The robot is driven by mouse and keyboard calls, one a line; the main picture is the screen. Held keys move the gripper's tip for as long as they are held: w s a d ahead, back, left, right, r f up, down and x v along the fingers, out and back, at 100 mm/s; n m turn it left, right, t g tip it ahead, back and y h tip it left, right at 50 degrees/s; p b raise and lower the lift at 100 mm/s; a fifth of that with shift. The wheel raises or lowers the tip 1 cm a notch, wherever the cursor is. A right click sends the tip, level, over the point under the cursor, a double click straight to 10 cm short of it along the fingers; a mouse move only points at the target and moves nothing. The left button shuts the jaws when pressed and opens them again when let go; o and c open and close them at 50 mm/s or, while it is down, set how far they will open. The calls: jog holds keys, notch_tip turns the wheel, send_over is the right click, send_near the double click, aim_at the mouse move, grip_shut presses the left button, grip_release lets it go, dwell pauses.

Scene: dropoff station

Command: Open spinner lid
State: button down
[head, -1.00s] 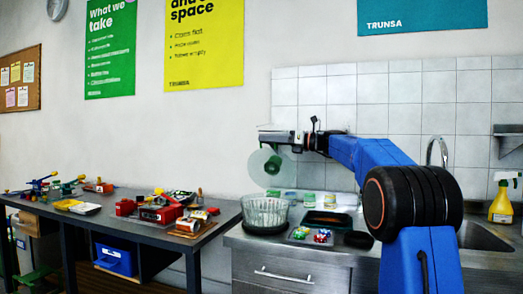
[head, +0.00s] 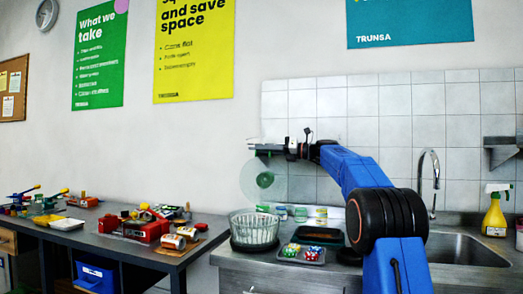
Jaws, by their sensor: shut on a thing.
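The spinner lid, a round see-through disc (head: 251,190) with a green knob (head: 265,180) at its middle, hangs on edge in the air with its face towards me. My gripper (head: 263,151) is at the lid's top edge and is shut on it. The spinner bowl (head: 254,230), clear and ribbed, stands open on the counter below the lid, apart from it. The fingertips are small here, and their exact hold on the lid is hard to see.
A small tray (head: 302,254) with colourful items and a dark tray (head: 318,235) lie right of the bowl, with several jars (head: 300,214) behind. A yellow spray bottle (head: 494,213) stands beyond the sink (head: 465,250). A cluttered table (head: 110,243) is at left.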

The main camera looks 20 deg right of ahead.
jog(key=shift+f, duration=0.15)
jog(key=c, duration=1.9)
grip_release()
jog(key=shift+w, duration=0.1)
jog(key=shift+o, duration=0.2)
jog(key=shift+d, duration=0.15)
jog(key=shift+s+d, duration=0.25)
jog(key=shift+s, duration=0.05)
jog(key=v, duration=1.6)
jog(key=shift+d, duration=0.2)
jog(key=shift+s, duration=0.2)
